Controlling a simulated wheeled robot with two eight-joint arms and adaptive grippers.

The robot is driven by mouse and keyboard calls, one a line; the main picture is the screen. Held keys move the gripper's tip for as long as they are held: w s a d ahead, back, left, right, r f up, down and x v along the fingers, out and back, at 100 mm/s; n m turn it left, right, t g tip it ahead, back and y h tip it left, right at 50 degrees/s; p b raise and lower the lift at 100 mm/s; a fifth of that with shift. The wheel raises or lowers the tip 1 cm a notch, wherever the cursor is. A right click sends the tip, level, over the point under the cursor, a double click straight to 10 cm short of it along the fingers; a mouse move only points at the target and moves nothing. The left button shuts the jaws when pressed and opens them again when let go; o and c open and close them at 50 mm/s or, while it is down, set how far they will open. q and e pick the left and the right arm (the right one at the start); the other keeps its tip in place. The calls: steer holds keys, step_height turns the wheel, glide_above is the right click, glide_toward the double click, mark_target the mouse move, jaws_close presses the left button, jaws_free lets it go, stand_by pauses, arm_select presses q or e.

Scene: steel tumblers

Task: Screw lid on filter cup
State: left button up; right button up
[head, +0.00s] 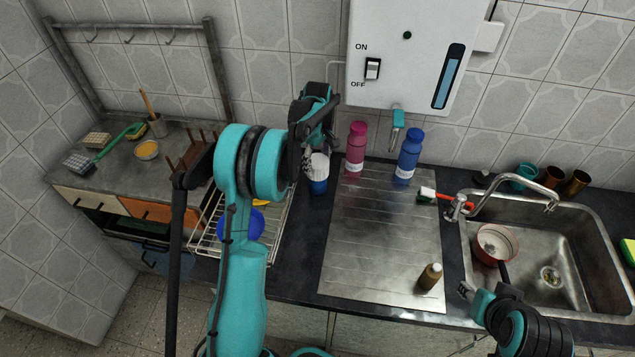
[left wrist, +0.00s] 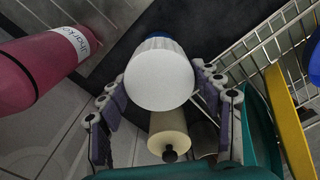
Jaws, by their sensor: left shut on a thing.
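The filter cup (head: 318,186) is blue and stands upright on the dark counter, left of the steel drainboard. A white ribbed lid (head: 319,163) sits at its top; I cannot tell how tightly it is seated. In the left wrist view the round white lid (left wrist: 160,78) fills the middle, and a strip of the blue cup (left wrist: 158,36) shows behind it. My left gripper (head: 318,152) is over the cup, its fingers on both sides of the lid, shut on it. My right gripper (head: 466,290) is at the lower right near the sink's front edge; its finger opening is unclear.
A pink bottle (head: 356,152) stands close right of the cup, with a blue bottle (head: 409,158) beyond. A wire rack (head: 278,225) is close on the left. A small brown bottle (head: 430,277) stands on the mostly clear drainboard (head: 380,240). A wall heater (head: 415,60) hangs above.

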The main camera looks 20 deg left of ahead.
arm_select(q)
steer(key=m, duration=0.3)
steer(key=shift+w, duration=0.15)
steer(key=shift+m, duration=1.1)
steer(key=m, duration=0.3)
steer(key=shift+m, duration=0.4)
steer(key=shift+m, duration=0.6)
steer(key=m, duration=0.4)
